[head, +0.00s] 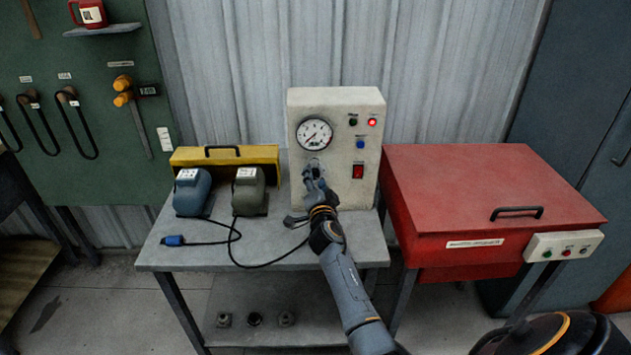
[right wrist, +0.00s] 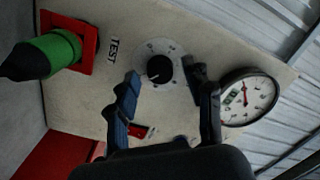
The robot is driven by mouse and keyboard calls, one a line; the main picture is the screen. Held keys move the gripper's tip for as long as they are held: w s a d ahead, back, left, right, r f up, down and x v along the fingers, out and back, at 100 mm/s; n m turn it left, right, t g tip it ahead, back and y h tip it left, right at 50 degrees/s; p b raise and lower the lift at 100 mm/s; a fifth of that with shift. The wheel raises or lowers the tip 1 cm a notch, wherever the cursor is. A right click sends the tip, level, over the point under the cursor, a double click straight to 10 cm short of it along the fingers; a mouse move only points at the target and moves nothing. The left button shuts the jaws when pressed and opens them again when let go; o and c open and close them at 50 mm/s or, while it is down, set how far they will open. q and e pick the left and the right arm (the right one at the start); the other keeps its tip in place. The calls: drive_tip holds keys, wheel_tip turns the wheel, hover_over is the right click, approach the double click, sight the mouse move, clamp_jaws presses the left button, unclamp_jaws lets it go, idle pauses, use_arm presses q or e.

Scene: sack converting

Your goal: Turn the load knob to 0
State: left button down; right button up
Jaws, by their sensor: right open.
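The load knob (right wrist: 159,69) is a round black knob on a pale printed dial plate, on the beige front of the test box (head: 300,104). A small light mark shows on the knob, but the scale figures are too small to read surely. In the right wrist view my right gripper (right wrist: 165,78) is open, with one finger to each side of the knob. Contact with the knob cannot be told. My left gripper is not in view.
A round gauge (head: 314,134) sits above my gripper. A red rocker switch (head: 358,171), a blue button (head: 360,144) and a lit red lamp (head: 372,122) are to the right.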

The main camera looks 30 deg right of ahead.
clamp_jaws()
drive_tip(key=shift+n, duration=0.3)
